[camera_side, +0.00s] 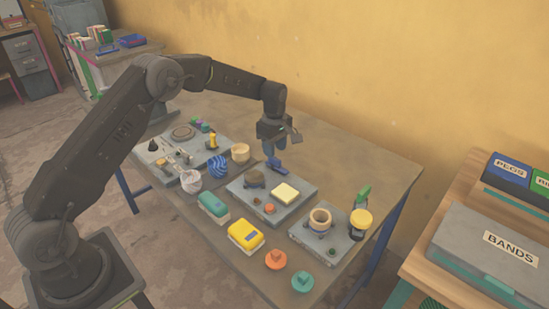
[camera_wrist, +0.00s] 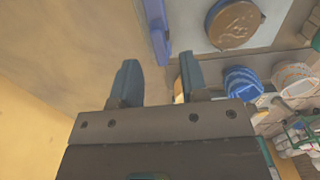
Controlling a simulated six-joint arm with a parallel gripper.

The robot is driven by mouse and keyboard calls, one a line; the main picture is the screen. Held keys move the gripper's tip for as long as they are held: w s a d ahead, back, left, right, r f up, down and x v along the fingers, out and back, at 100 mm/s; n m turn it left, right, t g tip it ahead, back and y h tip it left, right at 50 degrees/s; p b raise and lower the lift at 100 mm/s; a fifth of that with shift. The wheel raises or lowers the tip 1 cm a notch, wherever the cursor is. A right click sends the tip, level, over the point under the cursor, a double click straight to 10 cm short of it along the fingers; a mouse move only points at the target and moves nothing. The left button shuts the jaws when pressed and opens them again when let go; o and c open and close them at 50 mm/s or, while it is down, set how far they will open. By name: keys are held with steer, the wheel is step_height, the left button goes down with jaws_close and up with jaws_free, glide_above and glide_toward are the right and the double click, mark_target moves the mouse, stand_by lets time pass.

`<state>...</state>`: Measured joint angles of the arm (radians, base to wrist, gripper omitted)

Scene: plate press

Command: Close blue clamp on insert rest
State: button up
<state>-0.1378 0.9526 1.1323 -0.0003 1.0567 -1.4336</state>
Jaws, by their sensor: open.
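The blue clamp (camera_side: 276,165) stands at the back edge of a grey plate (camera_side: 303,197). In the wrist view it is a blue bar (camera_wrist: 158,38) at the top middle, just beyond my fingertips. Beside it is a dark round piece (camera_side: 254,178) on the plate; it shows a brown top in the wrist view (camera_wrist: 236,24). I cannot tell for certain which part is the insert rest. My gripper (camera_side: 275,148) is open and empty, just above the clamp in the side view.
A cream block (camera_side: 285,193) sits on the same plate. A second plate with a tan ring (camera_side: 320,219) lies right. The table behind the clamp is clear up to the yellow wall.

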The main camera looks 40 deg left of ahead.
mark_target(278, 165)
steer(key=shift+f, duration=2.15)
jaws_close()
